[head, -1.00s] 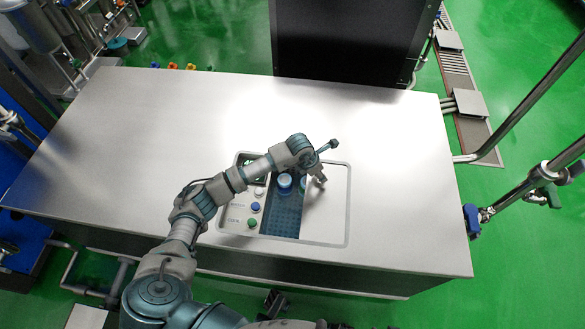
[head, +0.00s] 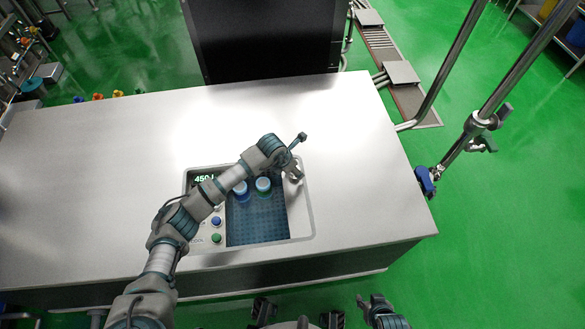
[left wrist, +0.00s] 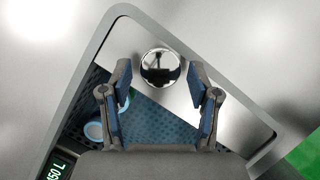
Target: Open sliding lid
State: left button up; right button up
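The sliding lid (left wrist: 228,115) is a flat silver plate with a shiny round knob (left wrist: 159,67). It stands partly open in the framed panel, to the right of a blue perforated opening (head: 258,224). My left gripper (head: 294,171) is over the lid in the head view. In the left wrist view its fingers (left wrist: 158,78) are apart, on either side of the knob, with visible gaps. The knob is hidden in the head view. My right gripper (head: 371,299) is low in the head view, off the table's front edge, its fingers apart and empty.
Two blue-capped items (head: 263,186) are in the opening. Buttons (head: 216,222) and a green display (head: 205,178) are on its left. A black cabinet (head: 265,40) stands behind the silver table (head: 90,200). The table top left of the panel is clear.

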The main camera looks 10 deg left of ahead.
pick_arm(q)
jog(key=shift+r, duration=0.15)
jog(key=shift+s+a+r, duration=0.1)
jog(key=shift+r, duration=0.25)
jog(key=v, duration=1.1)
jog(key=shift+f, duration=0.1)
